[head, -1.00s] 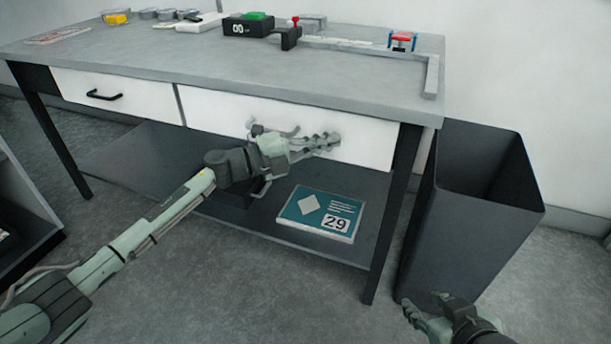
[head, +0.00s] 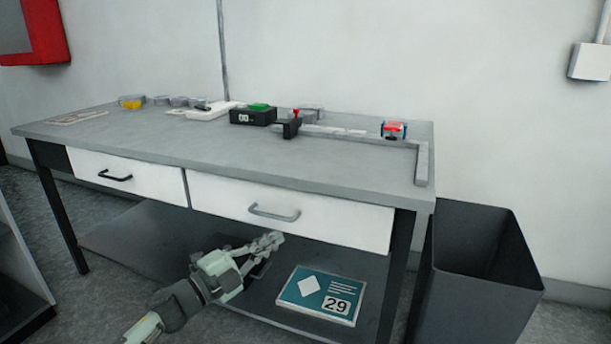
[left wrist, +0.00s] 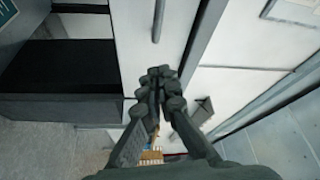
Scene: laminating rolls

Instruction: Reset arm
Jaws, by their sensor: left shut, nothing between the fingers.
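My left gripper (head: 270,242) is shut and empty. In the head view it is below the right drawer's grey handle (head: 274,213), in front of the lower shelf, apart from the handle in the picture. In the left wrist view its closed fingers (left wrist: 160,78) point up the picture towards white panels with a bar-like handle (left wrist: 157,20). My left arm comes in from the bottom of the head view. My right gripper is not in view.
The grey workbench (head: 330,165) has two white drawers, both seen shut. A teal box marked 29 (head: 320,293) lies on the lower shelf. A dark bin (head: 470,290) stands right of the bench. Small items line the bench's back. Bare floor shows at lower left.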

